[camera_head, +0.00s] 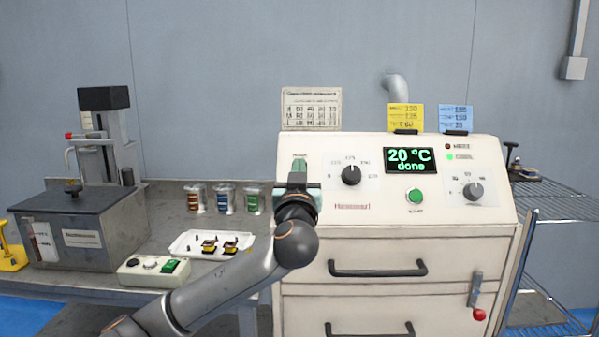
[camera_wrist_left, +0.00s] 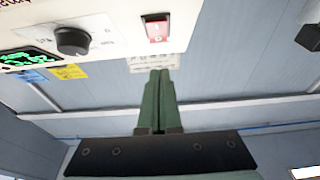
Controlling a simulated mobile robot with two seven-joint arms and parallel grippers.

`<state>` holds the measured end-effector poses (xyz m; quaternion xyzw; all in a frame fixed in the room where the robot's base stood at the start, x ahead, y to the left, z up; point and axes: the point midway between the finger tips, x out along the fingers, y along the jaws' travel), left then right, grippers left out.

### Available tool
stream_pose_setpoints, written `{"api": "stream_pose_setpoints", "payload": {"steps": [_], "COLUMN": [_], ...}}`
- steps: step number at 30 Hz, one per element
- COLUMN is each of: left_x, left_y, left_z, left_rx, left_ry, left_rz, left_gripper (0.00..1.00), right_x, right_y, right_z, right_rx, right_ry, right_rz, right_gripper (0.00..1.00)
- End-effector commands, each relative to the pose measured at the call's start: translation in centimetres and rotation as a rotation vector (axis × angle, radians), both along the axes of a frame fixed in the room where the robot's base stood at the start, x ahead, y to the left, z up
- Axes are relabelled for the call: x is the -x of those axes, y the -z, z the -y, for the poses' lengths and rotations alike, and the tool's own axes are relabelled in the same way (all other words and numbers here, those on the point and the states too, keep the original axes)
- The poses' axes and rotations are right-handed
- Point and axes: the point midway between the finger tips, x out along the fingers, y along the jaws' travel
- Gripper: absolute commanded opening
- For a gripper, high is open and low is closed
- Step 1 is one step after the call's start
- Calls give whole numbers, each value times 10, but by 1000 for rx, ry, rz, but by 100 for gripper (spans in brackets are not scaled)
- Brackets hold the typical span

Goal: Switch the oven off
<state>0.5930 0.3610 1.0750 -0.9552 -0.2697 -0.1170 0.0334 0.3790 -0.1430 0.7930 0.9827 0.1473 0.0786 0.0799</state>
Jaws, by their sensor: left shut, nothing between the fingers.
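The oven (camera_head: 440,230) is a cream cabinet with a sloped control panel. Its display (camera_head: 410,160) reads "20 °C done" in green. My left gripper (camera_head: 299,162) is in front of the panel's left end, fingers shut and empty. In the left wrist view the oven appears upside down, with a red rocker switch (camera_wrist_left: 157,28) on its panel. The shut green fingertips (camera_wrist_left: 159,74) show just below the switch in that picture; a gap separates them there. In the head view the switch is hidden behind my gripper. My right gripper is not in view.
The panel also has a black knob (camera_head: 351,175), a green button (camera_head: 415,196) and a grey knob (camera_head: 473,191). A white tray (camera_head: 183,249) with small parts and several wire spools stand on the bench to the left. A wire rack (camera_head: 560,205) stands right.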

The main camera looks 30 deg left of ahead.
Motion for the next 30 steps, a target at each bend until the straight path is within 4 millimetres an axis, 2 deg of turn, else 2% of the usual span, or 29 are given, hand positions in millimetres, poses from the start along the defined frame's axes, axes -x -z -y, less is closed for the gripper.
{"api": "stream_pose_setpoints", "payload": {"steps": [1, 2, 9, 20, 30], "left_x": [-7, -11, -30, -34, -37], "left_y": [-4, 3, 17, 19, 17], "left_z": [-6, -8, -19, -21, -17], "left_rx": [0, -1, 0, 1, 24], "left_ry": [-4, -5, -1, 0, 7], "left_rz": [2, -2, 0, 1, -30], "left_gripper": [0, 0, 0, 0, 0], "right_x": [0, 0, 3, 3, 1], "right_y": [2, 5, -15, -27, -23], "right_z": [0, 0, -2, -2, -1], "right_rx": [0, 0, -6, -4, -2], "right_ry": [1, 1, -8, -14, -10], "right_rz": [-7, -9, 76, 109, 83], "right_gripper": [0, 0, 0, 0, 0]}}
